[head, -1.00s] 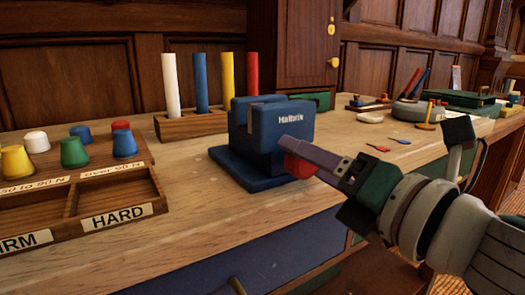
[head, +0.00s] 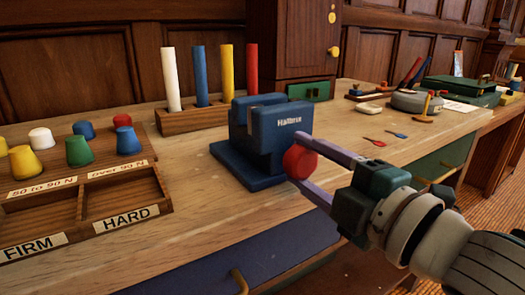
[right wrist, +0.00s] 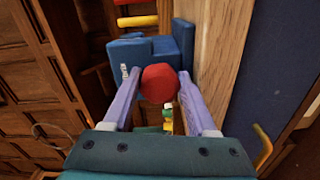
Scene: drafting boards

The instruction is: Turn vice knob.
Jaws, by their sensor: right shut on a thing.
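The blue vice (head: 272,130), with a pale maker's name on it, stands on its blue base near the front edge of the wooden bench. Its round red knob (head: 299,161) faces the right front. My right gripper (head: 309,160) is shut on the knob, one purple finger above and one below it in the head view. In the right wrist view the red knob (right wrist: 160,83) sits between the two fingertips, against the vice body (right wrist: 145,48). My left gripper is not in view.
A wooden tray (head: 155,190) with coloured knobs and labelled compartments lies at left. Coloured rods stand in a wooden block (head: 190,122) behind the vice. Small red and blue items (head: 374,140) lie to the right. Bare bench top surrounds the vice base.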

